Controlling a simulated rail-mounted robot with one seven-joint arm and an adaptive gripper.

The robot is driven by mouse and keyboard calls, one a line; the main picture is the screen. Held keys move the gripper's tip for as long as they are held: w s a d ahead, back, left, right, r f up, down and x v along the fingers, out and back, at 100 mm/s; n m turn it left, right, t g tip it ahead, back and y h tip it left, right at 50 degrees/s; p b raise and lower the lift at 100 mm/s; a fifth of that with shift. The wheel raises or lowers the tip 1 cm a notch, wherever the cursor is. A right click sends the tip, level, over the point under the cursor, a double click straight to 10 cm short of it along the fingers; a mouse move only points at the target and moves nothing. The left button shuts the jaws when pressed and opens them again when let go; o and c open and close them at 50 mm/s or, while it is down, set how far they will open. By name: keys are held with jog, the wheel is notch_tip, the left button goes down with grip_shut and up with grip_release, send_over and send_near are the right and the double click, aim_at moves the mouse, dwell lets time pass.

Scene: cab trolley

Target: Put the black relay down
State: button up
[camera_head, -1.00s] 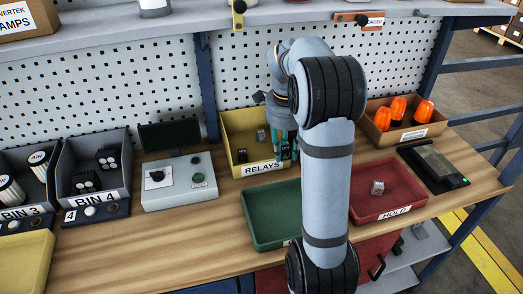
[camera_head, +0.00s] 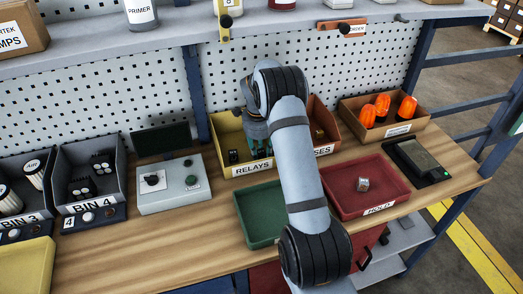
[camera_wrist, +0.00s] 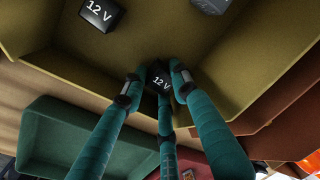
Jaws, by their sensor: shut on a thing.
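My gripper (camera_wrist: 160,78) has teal fingers and is shut on a black relay (camera_wrist: 162,84) marked 12 V. In the head view my gripper (camera_head: 261,150) is inside or just above the yellow RELAYS bin (camera_head: 254,169), right of its middle, partly hidden by my arm. Whether the held relay touches the bin floor, I cannot tell. Another black relay (camera_head: 233,156) sits in the left part of the bin; it also shows in the wrist view (camera_wrist: 101,13). A grey block (camera_wrist: 210,4) is cut off at the top of the wrist view.
The brown FUSES bin (camera_head: 324,150) adjoins on the right. A green tray (camera_head: 243,237) lies in front, and a red HOLD tray (camera_head: 340,204) holds a small block (camera_head: 363,184). A grey control box (camera_head: 172,194) stands left. Bare worktop (camera_head: 190,240) lies front left.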

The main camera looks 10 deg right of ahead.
aim_at(261, 155)
jog(key=shift+f, duration=0.15)
jog(key=o, duration=1)
jog(key=shift+o, duration=0.5)
jog(key=shift+r, duration=0.35)
jog(key=r, duration=0.2)
jog(key=r+b, duration=0.1)
jog(key=r, duration=0.1)
jog(key=s+r, duration=0.1)
jog(key=r, duration=0.2)
jog(key=shift+a, duration=0.3)
